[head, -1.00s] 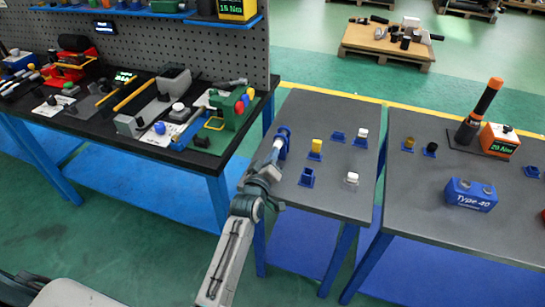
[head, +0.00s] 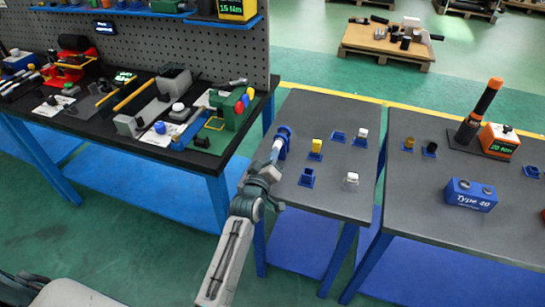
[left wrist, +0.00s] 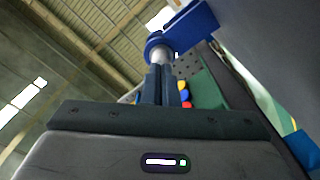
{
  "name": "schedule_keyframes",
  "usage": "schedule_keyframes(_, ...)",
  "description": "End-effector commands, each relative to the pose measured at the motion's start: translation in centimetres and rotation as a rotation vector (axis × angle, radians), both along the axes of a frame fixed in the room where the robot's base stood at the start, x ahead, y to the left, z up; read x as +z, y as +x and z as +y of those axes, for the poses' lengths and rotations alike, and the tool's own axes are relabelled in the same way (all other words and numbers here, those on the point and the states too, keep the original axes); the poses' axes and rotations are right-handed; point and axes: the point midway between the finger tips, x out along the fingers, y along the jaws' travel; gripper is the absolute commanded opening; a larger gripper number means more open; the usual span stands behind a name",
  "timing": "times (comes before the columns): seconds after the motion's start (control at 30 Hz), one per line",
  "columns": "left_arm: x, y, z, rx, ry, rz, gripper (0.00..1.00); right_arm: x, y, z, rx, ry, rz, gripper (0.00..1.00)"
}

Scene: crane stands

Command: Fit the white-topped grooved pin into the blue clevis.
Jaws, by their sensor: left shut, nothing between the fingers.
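My left gripper (head: 274,157) is shut at the left edge of the middle grey table; in the left wrist view its dark fingers (left wrist: 159,86) are together. Directly beyond the fingertips is a pale round piece (left wrist: 160,56), perhaps the pin, at a blue ring (left wrist: 156,42). The ring adjoins a blue block (left wrist: 192,25), which looks like the blue clevis (head: 284,132) in the head view. Whether the fingers touch the pale piece, and how deep it sits, I cannot tell. White-topped pieces also stand at the back (head: 362,132) and front (head: 351,178) right. My right gripper is not in view.
On the same table are a yellow-topped piece in a blue holder (head: 316,148) and empty-looking blue holders at the back (head: 338,136) and front (head: 307,177). The black workbench (head: 190,146) is at left. Another grey table (head: 420,205) stands at right.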

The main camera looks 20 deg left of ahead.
Motion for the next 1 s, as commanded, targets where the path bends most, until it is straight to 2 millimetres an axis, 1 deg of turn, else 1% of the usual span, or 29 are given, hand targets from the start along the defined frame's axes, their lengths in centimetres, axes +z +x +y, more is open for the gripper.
schedule_keyframes(0.37,0.0,0.1,0.0,0.0,0.0,0.0,0.0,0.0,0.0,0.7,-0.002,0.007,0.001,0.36)
schedule_keyframes(0.77,0.0,0.9,0.0,0.0,0.0,0.0,0.0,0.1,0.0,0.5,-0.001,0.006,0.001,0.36)
schedule_keyframes(0.87,0.0,0.8,0.0,0.0,0.0,0.0,0.0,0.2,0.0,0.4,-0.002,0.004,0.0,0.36)
schedule_keyframes(1.0,0.1,-0.3,0.0,0.0,0.0,0.001,0.0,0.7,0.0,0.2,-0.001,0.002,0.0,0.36)
